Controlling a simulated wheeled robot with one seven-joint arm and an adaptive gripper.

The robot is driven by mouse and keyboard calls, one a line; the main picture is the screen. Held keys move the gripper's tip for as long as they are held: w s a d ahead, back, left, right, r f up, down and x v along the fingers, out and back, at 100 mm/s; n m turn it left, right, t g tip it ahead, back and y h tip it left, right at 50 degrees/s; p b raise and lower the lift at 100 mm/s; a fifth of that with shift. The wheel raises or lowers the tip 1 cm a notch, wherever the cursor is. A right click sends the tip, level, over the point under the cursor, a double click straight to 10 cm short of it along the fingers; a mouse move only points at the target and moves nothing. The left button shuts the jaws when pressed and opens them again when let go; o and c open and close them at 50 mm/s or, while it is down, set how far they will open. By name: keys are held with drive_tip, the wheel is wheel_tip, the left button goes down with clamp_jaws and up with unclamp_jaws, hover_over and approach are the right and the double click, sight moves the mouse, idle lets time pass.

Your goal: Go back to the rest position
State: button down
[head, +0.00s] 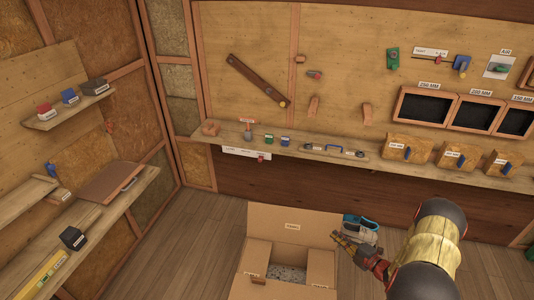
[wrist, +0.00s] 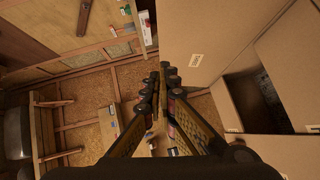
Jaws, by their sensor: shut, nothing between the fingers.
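My gripper (head: 347,244) is at the lower right of the middle in the head view, at the right side of an open cardboard box (head: 270,216). Its fingers are shut and hold nothing. In the wrist view the two black and yellow fingers (wrist: 166,78) come together in the middle, and the box (wrist: 222,62) stands to their right. My arm crosses the lower right of the head view. The rest position itself is not marked in either view.
A blue and white object (head: 360,229) shows just behind my gripper. A long wall shelf (head: 225,132) with small items runs behind the box. Shelves (head: 140,195) line the left wall. The wooden floor (head: 180,235) left of the box is clear.

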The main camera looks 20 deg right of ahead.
drive_tip(key=s+a+f+n+g+y, duration=0.3)
drive_tip(key=s+a+n+y, duration=0.15)
drive_tip(key=a+n, duration=0.5)
drive_tip(key=s+a+r+n+g+y, duration=0.2)
drive_tip(key=s+a+r+n+g, duration=0.8)
drive_tip(key=n, duration=0.7)
drive_tip(key=s+a+r+n+t+h, duration=0.1)
drive_tip(key=s+a+r+n+h, duration=0.2)
drive_tip(key=r+n, duration=0.6)
drive_tip(key=s+a+r+n+t+h, duration=0.1)
drive_tip(key=a+r+n, duration=0.6)
drive_tip(key=r, duration=0.7)
drive_tip(key=s+a+r+n+h, duration=0.4)
drive_tip(key=a+r+n+h, duration=0.1)
drive_tip(key=r+n, duration=0.5)
drive_tip(key=shift+s+a+r+n+t+h, duration=0.15)
drive_tip(key=shift+s+r+n+t+h, duration=0.35)
drive_tip(key=shift+r, duration=0.3)
